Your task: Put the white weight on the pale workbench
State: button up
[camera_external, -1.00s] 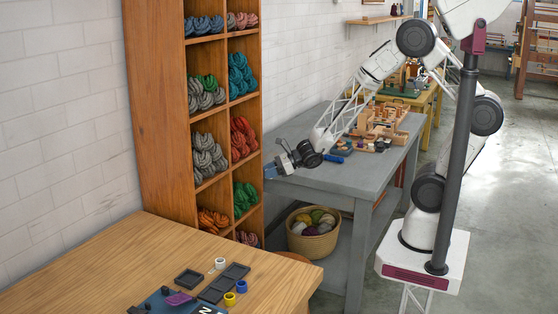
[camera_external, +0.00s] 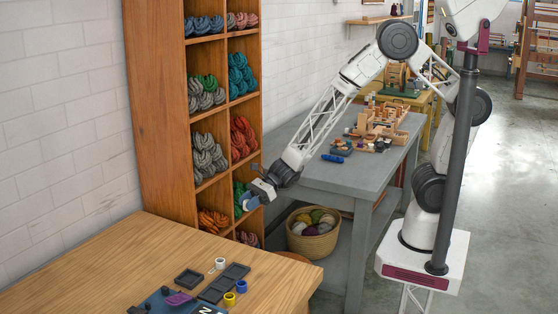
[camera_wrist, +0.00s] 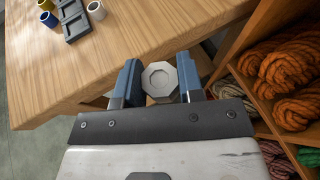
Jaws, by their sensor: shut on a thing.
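The white weight (camera_wrist: 160,81) is an octagonal pale block with a round recess. In the wrist view it sits between the two blue fingers of my gripper (camera_wrist: 160,72), which is shut on it. In the external view my gripper (camera_external: 246,202) is in the air in front of the shelf, beyond the far right corner of the pale workbench; the weight cannot be made out there. The pale workbench (camera_external: 150,250) has a light wood top at the lower left. In the wrist view its bare top (camera_wrist: 130,35) and edge lie beyond my fingers.
On the workbench are dark trays (camera_external: 222,284), a white cup (camera_external: 220,264), a yellow cup (camera_external: 229,299) and a blue cup (camera_external: 241,286). Its left part is clear. A wooden shelf (camera_external: 160,110) of wool skeins stands behind; a grey table (camera_external: 345,175) and basket (camera_external: 312,240) are to the right.

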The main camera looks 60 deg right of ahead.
jog(key=s+a+n+g, duration=0.1)
jog(key=s+a+g, duration=0.1)
jog(key=a, duration=0.3)
jog(key=s+a+f+n+g, duration=0.1)
jog(key=s+a+n, duration=0.1)
jog(key=s+a, duration=0.2)
jog(key=s+a+f+n+g+y, duration=0.1)
jog(key=s+a+g, duration=0.1)
jog(key=s+a, duration=0.2)
jog(key=shift+a+f+g, duration=0.15)
jog(key=shift+a+g, duration=0.15)
jog(key=shift+a, duration=1.6)
send_over(200, 266)
jog(key=shift+s+d+f, duration=0.15)
jog(key=shift+f, duration=0.2)
jog(key=shift+s+d+f, duration=0.15)
jog(key=shift+f, duration=0.2)
jog(key=shift+w+a, duration=0.35)
jog(key=shift+f, duration=1.8)
jog(key=shift+f, duration=0.1)
